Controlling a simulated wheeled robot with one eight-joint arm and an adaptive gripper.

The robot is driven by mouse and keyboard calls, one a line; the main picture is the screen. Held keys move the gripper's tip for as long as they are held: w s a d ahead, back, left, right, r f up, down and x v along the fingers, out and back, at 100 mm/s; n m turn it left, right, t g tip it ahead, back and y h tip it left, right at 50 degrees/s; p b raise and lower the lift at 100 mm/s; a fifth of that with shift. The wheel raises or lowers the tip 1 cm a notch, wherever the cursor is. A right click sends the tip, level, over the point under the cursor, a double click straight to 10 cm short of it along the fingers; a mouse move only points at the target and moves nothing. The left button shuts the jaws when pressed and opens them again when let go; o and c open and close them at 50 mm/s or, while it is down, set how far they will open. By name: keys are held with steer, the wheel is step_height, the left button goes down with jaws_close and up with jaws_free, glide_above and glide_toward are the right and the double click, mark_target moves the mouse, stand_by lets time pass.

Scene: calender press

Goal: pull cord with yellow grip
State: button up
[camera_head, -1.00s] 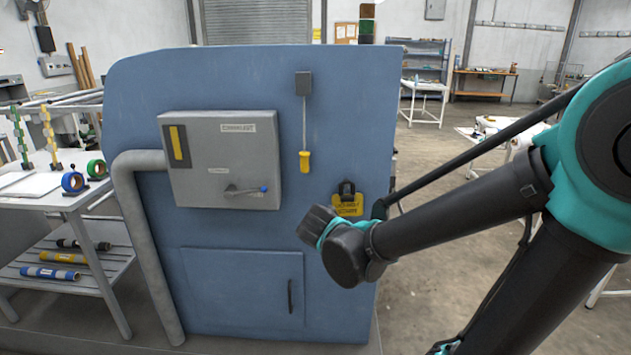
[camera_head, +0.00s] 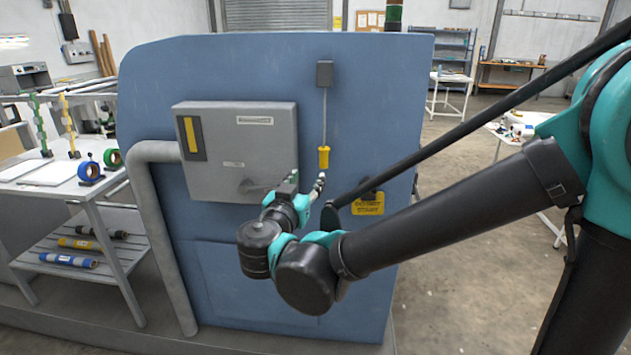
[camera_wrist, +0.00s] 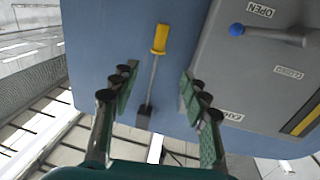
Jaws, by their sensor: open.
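The yellow grip (camera_head: 324,157) hangs upright at the lower end of a thin cord (camera_head: 324,115) from a dark box (camera_head: 324,74) on the blue machine panel. My gripper (camera_head: 307,180) is just below and left of the grip in the head view, open and empty. In the wrist view, which is turned over, the yellow grip (camera_wrist: 160,38) lies ahead of the fingertips, roughly in line with the gap of my gripper (camera_wrist: 158,78). The cord runs down through that gap to the dark box (camera_wrist: 144,114). I see no contact with the grip.
A grey box (camera_head: 235,165) is left of the grip. A yellow tag (camera_head: 368,204) hangs lower right. A table (camera_head: 95,205) with rolls stands left.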

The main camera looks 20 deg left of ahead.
mark_target(323, 156)
steer(key=w, duration=0.5)
steer(key=w+a, duration=0.1)
steer(key=w, duration=1.1)
steer(key=shift+a, duration=0.15)
jaws_close()
steer(key=shift+f, duration=0.15)
